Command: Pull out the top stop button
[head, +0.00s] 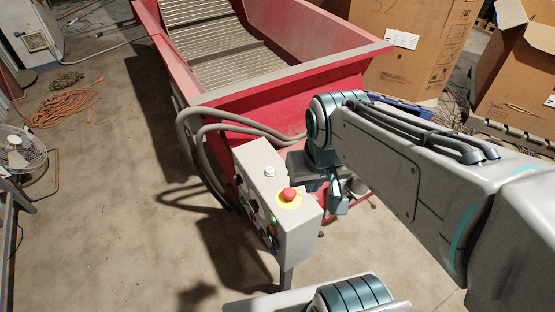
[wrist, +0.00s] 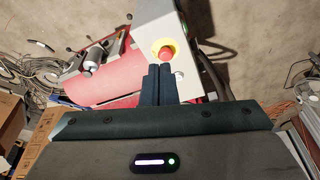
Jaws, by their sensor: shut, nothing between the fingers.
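The top stop button (head: 288,194) is a red mushroom head on a yellow ring, on the top face of a grey control box (head: 298,238). In the wrist view the red button (wrist: 167,53) shows just beyond the fingertips of my gripper (wrist: 160,67). My gripper's two dark fingers are shut together and empty. I cannot tell from this view whether they touch the button.
A white button (head: 269,171) sits on the same top face. The box's left side carries several more knobs. Grey hoses (head: 215,128) loop behind the box to a red conveyor hopper (head: 270,95). Cardboard boxes (head: 415,45) stand at the back right.

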